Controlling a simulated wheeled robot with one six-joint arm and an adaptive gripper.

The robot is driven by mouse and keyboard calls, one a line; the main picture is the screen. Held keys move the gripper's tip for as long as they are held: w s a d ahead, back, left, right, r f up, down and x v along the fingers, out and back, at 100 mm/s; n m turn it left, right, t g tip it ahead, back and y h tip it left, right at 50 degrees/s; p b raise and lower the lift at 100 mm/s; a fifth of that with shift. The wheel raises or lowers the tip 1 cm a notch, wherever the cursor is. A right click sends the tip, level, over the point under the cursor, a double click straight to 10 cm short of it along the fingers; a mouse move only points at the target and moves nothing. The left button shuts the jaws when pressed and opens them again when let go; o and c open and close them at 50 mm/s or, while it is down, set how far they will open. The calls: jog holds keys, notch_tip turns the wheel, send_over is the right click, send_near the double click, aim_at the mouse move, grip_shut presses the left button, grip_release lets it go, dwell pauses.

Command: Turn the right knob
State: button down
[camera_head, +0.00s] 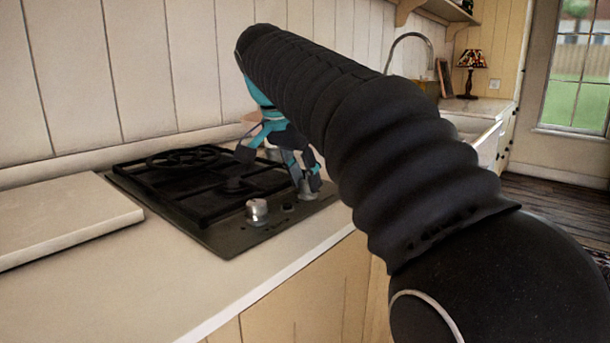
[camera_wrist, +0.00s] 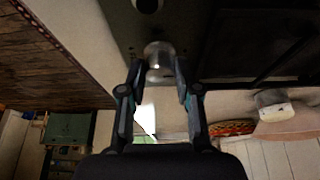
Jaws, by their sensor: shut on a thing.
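The right knob (camera_head: 306,189) is a silver knob at the front right corner of the black gas hob (camera_head: 225,237). In the wrist view the knob (camera_wrist: 158,57) stands between the two fingertips of my gripper (camera_wrist: 159,70). In the head view my gripper (camera_head: 301,176) reaches down over that corner and partly hides the knob. My gripper is shut on the knob, one finger on each side. The left knob (camera_head: 257,210) stands free nearer the front left; a knob (camera_wrist: 148,4) also shows at the wrist view's top edge.
Black grates (camera_head: 190,182) cover the hob behind the knobs. A pale board (camera_head: 60,215) lies on the counter to the left. A faucet (camera_head: 410,38) and a lamp (camera_head: 472,62) are farther back right. My arm hides much of the counter right of the hob.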

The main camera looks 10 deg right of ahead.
jog(key=c, duration=0.8)
grip_release()
jog(key=shift+r, duration=0.15)
jog(key=v, duration=0.7)
jog(key=shift+r, duration=0.15)
